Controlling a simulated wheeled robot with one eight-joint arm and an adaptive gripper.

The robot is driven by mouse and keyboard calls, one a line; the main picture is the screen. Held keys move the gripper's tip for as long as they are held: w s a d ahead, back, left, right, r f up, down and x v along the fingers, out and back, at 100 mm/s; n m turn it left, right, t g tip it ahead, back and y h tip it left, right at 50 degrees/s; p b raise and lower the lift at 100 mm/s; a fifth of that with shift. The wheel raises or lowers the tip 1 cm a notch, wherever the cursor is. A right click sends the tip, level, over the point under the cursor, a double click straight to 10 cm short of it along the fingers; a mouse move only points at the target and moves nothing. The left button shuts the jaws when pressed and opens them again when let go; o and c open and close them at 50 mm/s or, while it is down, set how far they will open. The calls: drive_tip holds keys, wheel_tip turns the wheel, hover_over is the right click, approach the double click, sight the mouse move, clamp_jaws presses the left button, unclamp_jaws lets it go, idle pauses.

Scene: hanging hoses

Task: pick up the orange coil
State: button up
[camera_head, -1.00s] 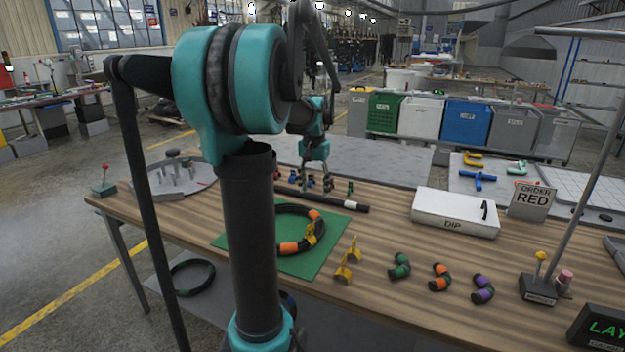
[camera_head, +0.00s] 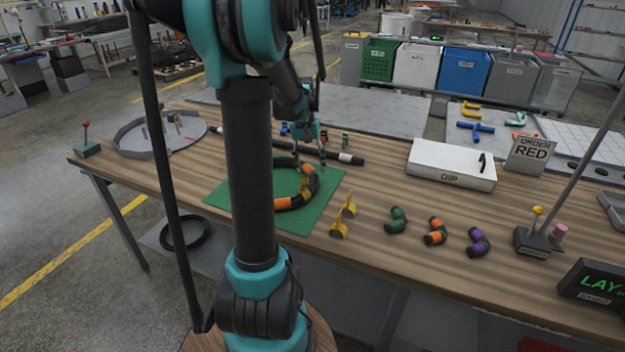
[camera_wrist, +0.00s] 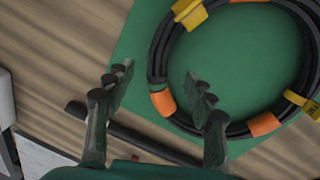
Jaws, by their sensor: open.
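The orange coil (camera_head: 284,203), a black hose ring with orange bands and yellow tags, lies on a green mat (camera_head: 235,207). My column hides its left part in the head view. My gripper (camera_head: 309,162) is open over the coil's far side. In the wrist view the coil (camera_wrist: 236,131) fills the right half. My open fingers (camera_wrist: 159,72) point at it, and its left rim with an orange band shows between them. I cannot tell how high the tips are above the rim.
A black bar (camera_head: 345,157) lies behind the mat. Several banded short hoses (camera_head: 435,232) lie farther right. A white DIP box (camera_head: 450,166) and an ORDER RED sign (camera_head: 530,152) stand at the back right.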

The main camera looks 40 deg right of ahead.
sight(313, 178)
drive_tip(key=shift+s+d+f, duration=0.15)
drive_tip(key=shift+f, duration=1.4)
drive_tip(key=shift+s+d+f, duration=0.1)
drive_tip(key=shift+s+f, duration=0.05)
drive_tip(key=shift+f, duration=1.4)
drive_tip(key=shift+c, duration=0.5)
clamp_jaws()
drive_tip(key=c, duration=0.6)
unclamp_jaws()
drive_tip(key=shift+c, duration=0.2)
clamp_jaws()
drive_tip(key=shift+r, duration=0.15)
